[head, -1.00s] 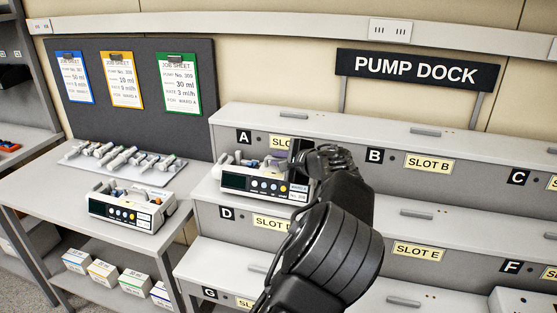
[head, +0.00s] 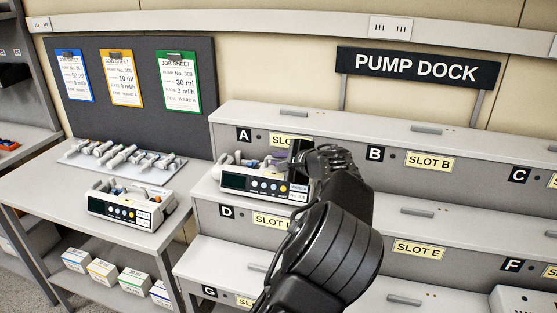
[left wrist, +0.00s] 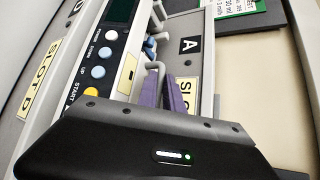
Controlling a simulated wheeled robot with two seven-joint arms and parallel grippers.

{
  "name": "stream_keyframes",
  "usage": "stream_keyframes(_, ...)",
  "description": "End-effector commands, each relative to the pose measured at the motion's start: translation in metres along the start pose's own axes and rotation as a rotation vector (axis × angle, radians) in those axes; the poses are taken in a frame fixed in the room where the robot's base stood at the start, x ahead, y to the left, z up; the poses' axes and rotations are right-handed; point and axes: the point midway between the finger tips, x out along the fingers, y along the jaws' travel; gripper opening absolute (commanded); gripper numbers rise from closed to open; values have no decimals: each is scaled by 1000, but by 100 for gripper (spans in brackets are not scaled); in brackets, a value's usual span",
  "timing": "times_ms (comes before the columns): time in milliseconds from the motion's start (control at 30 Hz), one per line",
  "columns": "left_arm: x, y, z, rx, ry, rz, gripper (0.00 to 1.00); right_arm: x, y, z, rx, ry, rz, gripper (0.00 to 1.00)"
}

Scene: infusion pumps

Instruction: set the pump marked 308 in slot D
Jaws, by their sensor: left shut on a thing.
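A white pump (head: 262,186) with a dark display and round buttons is at the ledge whose front carries plate D (head: 227,212) and label SLOT D (head: 271,220). Plate A (head: 244,135) is on the riser behind it. My left gripper (head: 300,158) is shut on the pump's right end and hides part of it. I cannot read its number, nor tell whether it rests on the ledge. In the left wrist view, the pump's button face (left wrist: 100,52) and a purple part (left wrist: 163,95) show beyond the gripper. My right gripper is not in view.
A second white pump (head: 130,207) stands on the left table (head: 50,190), in front of a tray of syringes (head: 120,160). Several small boxes (head: 103,271) are on its lower shelf. The ledge around SLOT E (head: 418,250) is clear apart from low handles.

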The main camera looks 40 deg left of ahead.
Motion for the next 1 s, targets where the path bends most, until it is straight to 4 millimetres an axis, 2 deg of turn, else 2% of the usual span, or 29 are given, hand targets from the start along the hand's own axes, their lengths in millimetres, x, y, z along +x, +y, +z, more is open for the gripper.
stream_keyframes(733, 3, 4, -2, 0, -1, -5, 0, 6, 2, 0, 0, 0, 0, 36)
stream_keyframes(767, 3, 4, -2, 0, -1, -5, 11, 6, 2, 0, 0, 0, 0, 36)
stream_keyframes(1000, 3, 5, -2, 0, -1, -2, 31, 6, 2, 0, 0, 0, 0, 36)
